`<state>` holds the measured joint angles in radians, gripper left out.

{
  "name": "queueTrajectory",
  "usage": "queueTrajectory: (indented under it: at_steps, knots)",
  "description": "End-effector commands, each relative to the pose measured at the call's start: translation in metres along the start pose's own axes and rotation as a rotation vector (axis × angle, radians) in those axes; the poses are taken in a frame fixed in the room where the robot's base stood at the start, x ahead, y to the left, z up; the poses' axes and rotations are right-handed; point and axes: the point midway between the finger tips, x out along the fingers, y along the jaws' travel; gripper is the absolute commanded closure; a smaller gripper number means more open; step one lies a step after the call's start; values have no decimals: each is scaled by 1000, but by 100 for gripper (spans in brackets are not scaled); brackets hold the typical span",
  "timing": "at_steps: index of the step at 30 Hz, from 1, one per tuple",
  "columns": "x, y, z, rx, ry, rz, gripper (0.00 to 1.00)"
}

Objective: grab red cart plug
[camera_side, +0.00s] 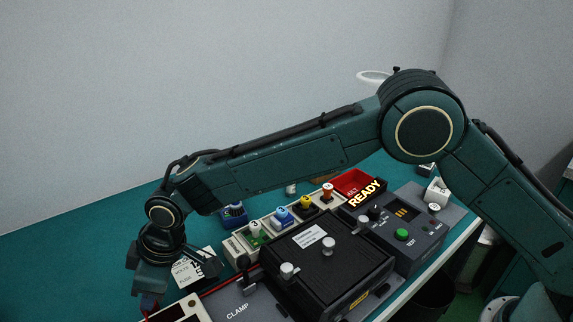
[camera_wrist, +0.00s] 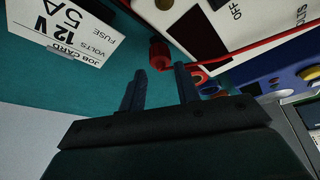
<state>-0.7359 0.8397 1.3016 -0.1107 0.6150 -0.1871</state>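The red plug (camera_wrist: 160,54) shows in the wrist view just beyond the gap between my fingertips, with a red cable running right from it. My gripper (camera_wrist: 160,70) is open, its two dark fingers apart and nothing held between them. The plug appears apart from both fingers, nearer the fingertips than the palm. In the side view my gripper (camera_side: 149,280) is low at the left, and a small patch of red (camera_side: 148,304) shows below it. The fingertips are hard to make out there.
A white job card (camera_wrist: 72,30) lies left of the fingers. A white panel unit (camera_wrist: 210,28) and a blue unit (camera_wrist: 285,72) stand right.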

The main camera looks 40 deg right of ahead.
Motion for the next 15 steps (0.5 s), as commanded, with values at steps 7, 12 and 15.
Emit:
queueTrajectory:
  at_steps: [7, 12, 15]
  knots:
    - [10, 0, 0, 0, 1, 0, 68]
    - [12, 0, 0, 0, 0, 0, 68]
    - [18, 0, 0, 0, -1, 0, 68]
